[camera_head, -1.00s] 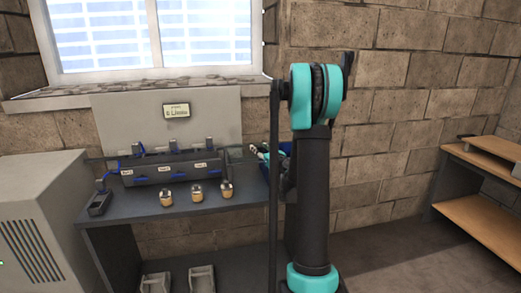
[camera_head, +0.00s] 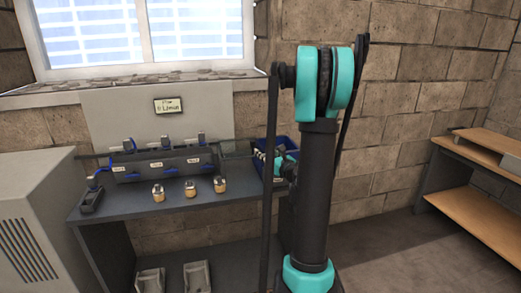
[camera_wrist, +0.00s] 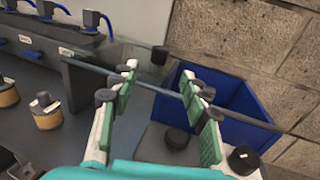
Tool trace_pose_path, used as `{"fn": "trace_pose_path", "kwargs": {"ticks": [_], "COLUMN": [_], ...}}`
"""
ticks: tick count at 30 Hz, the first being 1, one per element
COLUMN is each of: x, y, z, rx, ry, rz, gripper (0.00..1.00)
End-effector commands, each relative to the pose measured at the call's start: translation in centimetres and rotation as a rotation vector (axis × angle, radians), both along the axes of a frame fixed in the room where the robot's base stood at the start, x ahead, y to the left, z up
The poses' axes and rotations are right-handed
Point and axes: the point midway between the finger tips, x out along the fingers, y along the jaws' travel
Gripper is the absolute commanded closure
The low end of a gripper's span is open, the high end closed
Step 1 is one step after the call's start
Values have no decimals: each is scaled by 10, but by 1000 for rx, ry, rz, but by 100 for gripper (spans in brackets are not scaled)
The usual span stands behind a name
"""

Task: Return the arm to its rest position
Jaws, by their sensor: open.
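My arm stands upright at the right of centre in the head view, its elbow at the top. My gripper (camera_head: 277,161) is partly hidden behind the arm, near the bench's right end. In the wrist view my gripper (camera_wrist: 160,72) has its green-padded fingers apart, with nothing held between them. A thin grey rod crosses the picture behind the fingers; I cannot tell whether they touch it. A blue bin (camera_wrist: 248,98) lies just beyond the right finger and also shows in the head view (camera_head: 262,147).
The dark bench (camera_head: 130,206) carries a fixture (camera_head: 160,168) with blue cables and several small brass-coloured parts (camera_head: 190,189). A grey cabinet (camera_head: 30,210) stands left, a wooden shelf unit (camera_head: 480,215) right. Floor between arm and shelves is clear.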

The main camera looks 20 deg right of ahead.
Motion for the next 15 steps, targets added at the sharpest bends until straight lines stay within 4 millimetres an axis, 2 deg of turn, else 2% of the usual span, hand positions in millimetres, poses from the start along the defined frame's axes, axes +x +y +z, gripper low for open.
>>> {"fn": "trace_pose_path", "kwargs": {"ticks": [4,15], "x": [-8,-8], "y": [-2,-2], "z": [0,0], "rx": [0,0], "ry": [0,0], "rz": [0,1], "gripper": [54,54]}}
